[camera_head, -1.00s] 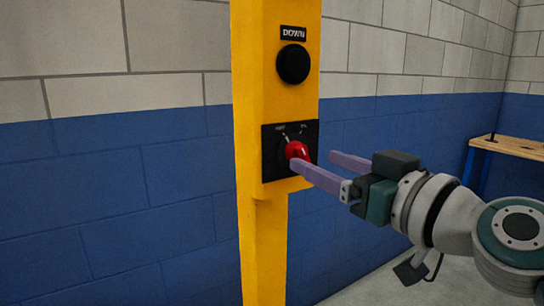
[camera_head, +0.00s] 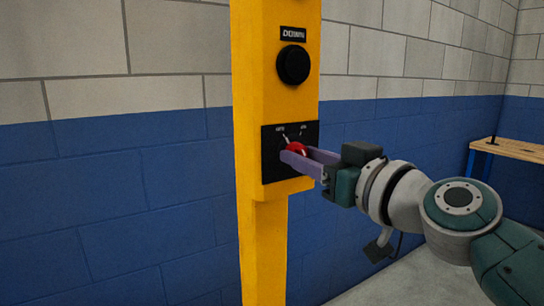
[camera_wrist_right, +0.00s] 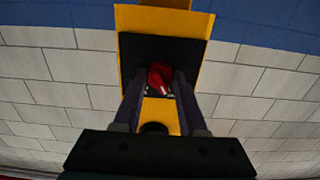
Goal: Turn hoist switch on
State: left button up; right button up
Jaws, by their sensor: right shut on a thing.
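The hoist switch is a red knob (camera_head: 297,149) on a black plate (camera_head: 309,133) fixed to a yellow post. Two small white labels show above the knob, too small to read surely. My right gripper (camera_head: 302,154) is at the plate with its purple fingers on either side of the knob, shut on it. In the right wrist view the red knob (camera_wrist_right: 160,76) sits between the two fingertips, with a white mark on it. The fingers hide part of the knob. My left gripper is not in view.
A round black button (camera_head: 293,65) under a DOWN label is above the switch on the yellow post (camera_head: 262,220). A blue and grey block wall stands behind. A wooden-topped table (camera_head: 510,147) is at the far right.

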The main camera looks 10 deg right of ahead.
grip_shut()
dwell(0.3)
jog(key=shift+m, duration=5.9)
jog(key=o, duration=0.6)
grip_release()
